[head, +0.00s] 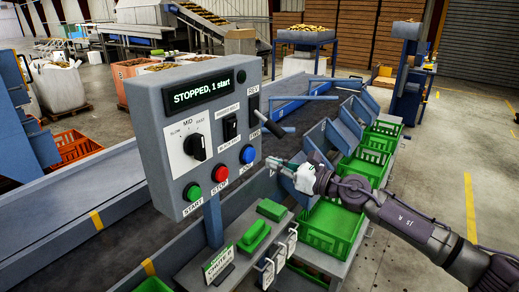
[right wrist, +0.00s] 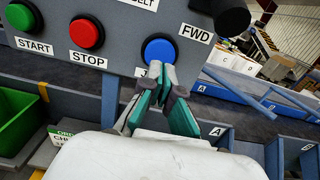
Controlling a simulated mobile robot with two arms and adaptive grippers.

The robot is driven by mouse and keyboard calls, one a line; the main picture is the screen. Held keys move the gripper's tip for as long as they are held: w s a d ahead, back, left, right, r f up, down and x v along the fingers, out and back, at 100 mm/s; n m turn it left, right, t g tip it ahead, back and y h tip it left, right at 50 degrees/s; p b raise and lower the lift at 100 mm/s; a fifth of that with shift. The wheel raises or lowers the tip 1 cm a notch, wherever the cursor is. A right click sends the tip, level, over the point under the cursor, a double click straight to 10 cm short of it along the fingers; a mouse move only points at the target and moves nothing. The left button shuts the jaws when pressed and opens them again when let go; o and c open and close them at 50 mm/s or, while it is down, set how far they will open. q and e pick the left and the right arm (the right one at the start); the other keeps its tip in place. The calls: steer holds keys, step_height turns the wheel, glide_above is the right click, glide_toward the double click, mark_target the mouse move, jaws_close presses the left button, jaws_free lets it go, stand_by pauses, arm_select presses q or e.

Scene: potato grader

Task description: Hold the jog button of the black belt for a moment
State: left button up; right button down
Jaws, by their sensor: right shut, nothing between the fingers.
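My right gripper (head: 269,161) is shut and empty, pointing at the box. In the head view its tips are a short gap right of the button; in the right wrist view the tips (right wrist: 154,72) overlap its lower edge. Contact is not visible. The black belt (head: 75,215) runs behind the box. My left gripper is not in view.
The red stop button (head: 220,174) and green start button (head: 192,192) are left of the blue one. A black-handled lever (head: 273,128) sticks out just above my gripper.

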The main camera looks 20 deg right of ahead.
mark_target(252, 156)
steer(key=shift+p+x, duration=0.6)
steer(key=shift+x, duration=1.8)
